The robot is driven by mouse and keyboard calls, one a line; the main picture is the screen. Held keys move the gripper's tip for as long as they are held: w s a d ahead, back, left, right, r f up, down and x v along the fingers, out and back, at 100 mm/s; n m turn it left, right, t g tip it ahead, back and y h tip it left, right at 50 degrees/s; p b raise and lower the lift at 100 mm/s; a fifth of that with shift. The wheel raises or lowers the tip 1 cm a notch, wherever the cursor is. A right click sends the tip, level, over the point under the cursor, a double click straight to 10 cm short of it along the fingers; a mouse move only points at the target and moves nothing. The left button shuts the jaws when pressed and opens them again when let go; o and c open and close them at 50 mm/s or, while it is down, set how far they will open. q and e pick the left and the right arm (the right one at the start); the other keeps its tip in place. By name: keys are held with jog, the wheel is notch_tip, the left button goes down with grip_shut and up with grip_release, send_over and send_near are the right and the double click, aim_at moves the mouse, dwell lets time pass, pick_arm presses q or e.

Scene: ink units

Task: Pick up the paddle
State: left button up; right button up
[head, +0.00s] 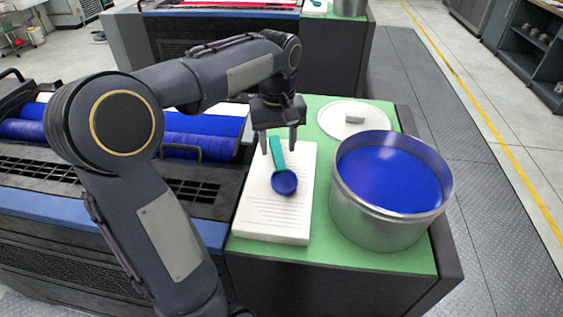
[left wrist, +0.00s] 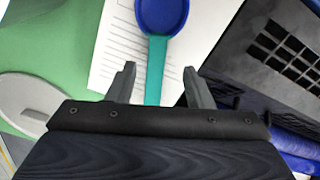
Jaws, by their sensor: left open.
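The paddle (head: 279,165) has a teal handle and a round end covered in blue. It lies on a white pad of lined paper (head: 290,222) on the green top of the unit. In the left wrist view the paddle (left wrist: 158,62) points away from me, its blue end at the top. My left gripper (head: 279,150) is open over the handle end. In the left wrist view its two fingers (left wrist: 158,88) stand on either side of the teal handle, with gaps on both sides. My right gripper is not in view.
A metal pot (head: 378,222) of blue ink stands right of the pad. A white lid (head: 343,125) with a knob lies behind it on the green top (head: 330,255). Blue rollers (head: 215,125) of the press are at the left. A grey walkway runs along the right.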

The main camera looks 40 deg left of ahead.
aim_at(280, 161)
pick_arm(q)
notch_tip(280, 161, down, 5)
jog(key=shift+w+d+f, duration=0.1)
jog(key=shift+w+d, duration=0.05)
grip_shut()
dwell(0.4)
